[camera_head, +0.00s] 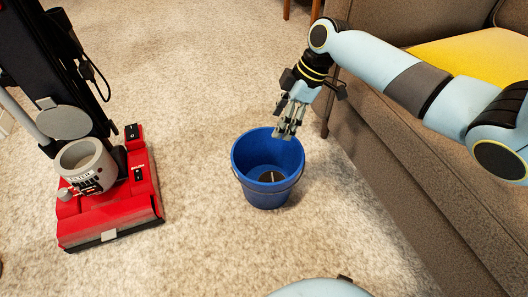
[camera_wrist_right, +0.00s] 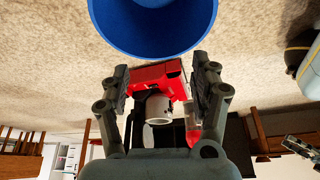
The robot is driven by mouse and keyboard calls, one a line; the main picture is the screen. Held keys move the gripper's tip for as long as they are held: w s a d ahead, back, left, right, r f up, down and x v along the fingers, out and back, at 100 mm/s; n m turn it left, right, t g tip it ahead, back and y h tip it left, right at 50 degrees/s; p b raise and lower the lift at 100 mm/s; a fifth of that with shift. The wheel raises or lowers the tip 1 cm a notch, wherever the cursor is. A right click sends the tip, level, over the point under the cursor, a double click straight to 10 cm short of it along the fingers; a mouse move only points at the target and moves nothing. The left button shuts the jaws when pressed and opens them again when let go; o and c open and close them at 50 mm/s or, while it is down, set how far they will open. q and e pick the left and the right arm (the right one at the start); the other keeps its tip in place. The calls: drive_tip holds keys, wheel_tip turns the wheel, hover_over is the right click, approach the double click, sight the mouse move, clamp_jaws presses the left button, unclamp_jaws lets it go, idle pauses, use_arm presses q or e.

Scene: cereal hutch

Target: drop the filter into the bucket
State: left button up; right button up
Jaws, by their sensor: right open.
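The blue bucket (camera_head: 250,188) stands upright on the carpet in the middle of the head view. Its rim and wall also show at the top of the right wrist view (camera_wrist_right: 155,30). A small dark round thing, apparently the filter (camera_head: 271,176), lies on the bucket's floor, and only its top shows. My right gripper (camera_head: 286,135) is open and empty, with its fingertips over the bucket's far rim. In the right wrist view its fingers (camera_wrist_right: 162,85) are spread apart with nothing between them. What looks like my left gripper (camera_wrist_right: 302,146) shows small at the lower right there.
A red upright vacuum (camera_head: 120,205) with an open grey cup (camera_head: 85,165) stands to the left. A brown sofa (camera_head: 385,190) with a yellow cushion (camera_head: 480,58) runs along the right, close to my right arm. Carpet between vacuum and bucket is clear.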

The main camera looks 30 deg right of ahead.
drive_tip(key=v, duration=0.9)
